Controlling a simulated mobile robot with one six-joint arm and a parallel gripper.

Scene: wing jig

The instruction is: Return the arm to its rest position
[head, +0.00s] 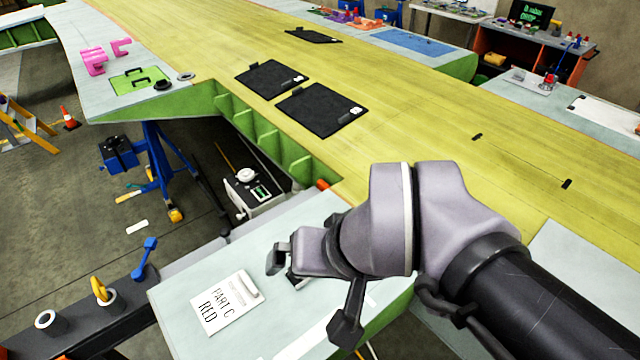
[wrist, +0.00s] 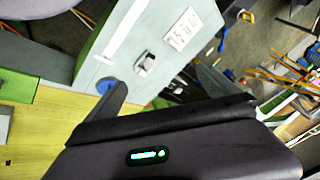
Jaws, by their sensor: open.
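My arm comes in from the lower right in the head view, bent over the pale panel (head: 180,285) at the wing's near edge. My gripper (head: 310,298) is at its end, with its two dark fingers spread apart. In the wrist view the gripper (wrist: 158,80) also shows two separated fingers with nothing held between them. A small light and dark piece (wrist: 147,64) on the panel shows beyond the gap, apart from the fingers. In the head view my gripper mostly hides that spot.
A white "PART C RED" card (head: 226,303) lies on the panel, left of my gripper. The yellow-green wing (head: 420,110) stretches behind, with black panels (head: 320,110) on it. A computer desk (head: 530,35) stands far right.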

